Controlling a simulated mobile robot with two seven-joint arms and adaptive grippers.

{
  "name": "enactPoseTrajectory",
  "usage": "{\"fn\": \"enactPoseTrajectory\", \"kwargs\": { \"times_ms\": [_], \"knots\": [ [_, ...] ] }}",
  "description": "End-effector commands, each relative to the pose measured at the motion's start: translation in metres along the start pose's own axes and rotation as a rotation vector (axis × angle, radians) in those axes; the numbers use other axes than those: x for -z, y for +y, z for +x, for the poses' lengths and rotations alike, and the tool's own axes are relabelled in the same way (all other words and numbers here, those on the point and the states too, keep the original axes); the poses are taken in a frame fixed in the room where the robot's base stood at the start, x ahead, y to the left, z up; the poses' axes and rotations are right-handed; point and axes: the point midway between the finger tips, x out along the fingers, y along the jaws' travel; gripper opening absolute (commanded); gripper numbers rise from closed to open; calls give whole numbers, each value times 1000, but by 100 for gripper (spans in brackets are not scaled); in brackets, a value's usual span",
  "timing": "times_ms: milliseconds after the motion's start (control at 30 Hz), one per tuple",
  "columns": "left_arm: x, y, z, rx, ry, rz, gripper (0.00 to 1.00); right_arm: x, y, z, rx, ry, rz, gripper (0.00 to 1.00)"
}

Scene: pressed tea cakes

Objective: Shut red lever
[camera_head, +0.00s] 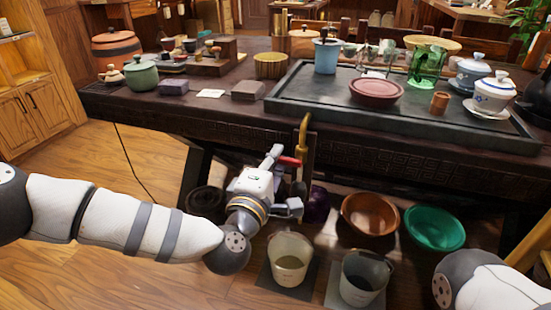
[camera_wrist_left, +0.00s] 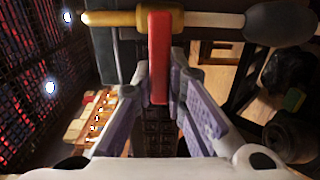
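The red lever (camera_head: 290,161) sticks out to the left from a yellow metal pipe (camera_head: 302,138) in front of the table. In the left wrist view the red lever (camera_wrist_left: 159,55) points down the picture from the yellow pipe (camera_wrist_left: 115,18). My left gripper (camera_head: 286,181) is beside the pipe, with its fingers spread apart. In the wrist view the left gripper (camera_wrist_left: 161,78) has one finger on each side of the lever's end. I cannot tell whether either finger touches it. My right gripper is not in view; only part of my right arm shows.
The dark table (camera_head: 200,108) is just behind and above the gripper, with a tea tray (camera_head: 300,98) on it. A cream bucket (camera_head: 289,262) and a grey bucket (camera_head: 362,279) stand below. A copper bowl (camera_head: 369,215) and a green bowl (camera_head: 434,229) are to the right.

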Motion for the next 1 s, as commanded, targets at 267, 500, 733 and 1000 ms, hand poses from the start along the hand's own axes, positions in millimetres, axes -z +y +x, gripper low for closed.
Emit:
{"fn": "enactPoseTrajectory", "kwargs": {
  "times_ms": [267,500,733,1000],
  "knots": [
    [0,0,0,1,-1,1,33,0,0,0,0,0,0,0],
    [0,-1,-18,3,-1,0,33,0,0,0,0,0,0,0],
    [0,-1,-80,4,-2,-2,33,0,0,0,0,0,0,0],
    [0,-1,-119,3,0,0,33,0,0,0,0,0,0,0]
  ]
}}
